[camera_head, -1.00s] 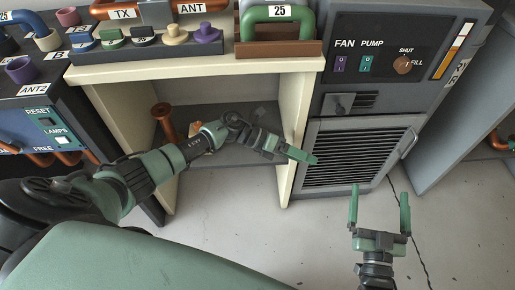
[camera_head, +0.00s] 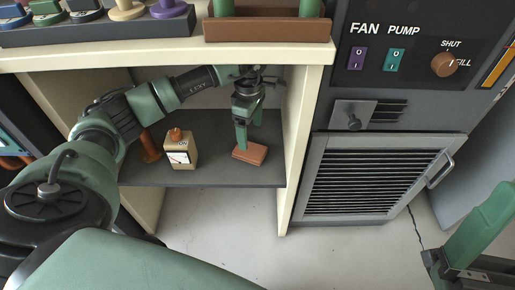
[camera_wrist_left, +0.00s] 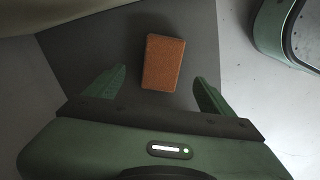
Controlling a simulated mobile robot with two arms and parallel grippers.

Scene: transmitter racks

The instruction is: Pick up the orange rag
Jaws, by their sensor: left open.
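The orange rag (camera_head: 250,154) looks like a flat, folded orange-brown block on the dark lower shelf, near the shelf's front edge. It also shows in the left wrist view (camera_wrist_left: 163,62), ahead of and between the fingers. My left gripper (camera_head: 246,138) points down just above the rag in the head view. It is open in the left wrist view (camera_wrist_left: 160,76), with one finger on each side of the rag's near end and gaps between. Whether the fingertips reach the rag's height is unclear. My right gripper (camera_head: 470,240) is cut off at the lower right, away from the shelf.
A small tan box (camera_head: 180,150) with an orange knob and a dial stands left of the rag on the shelf (camera_head: 215,177). A cream side panel (camera_head: 297,140) stands close on the right. The cream counter (camera_head: 150,52) hangs above. Right is the vented cabinet (camera_head: 365,185).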

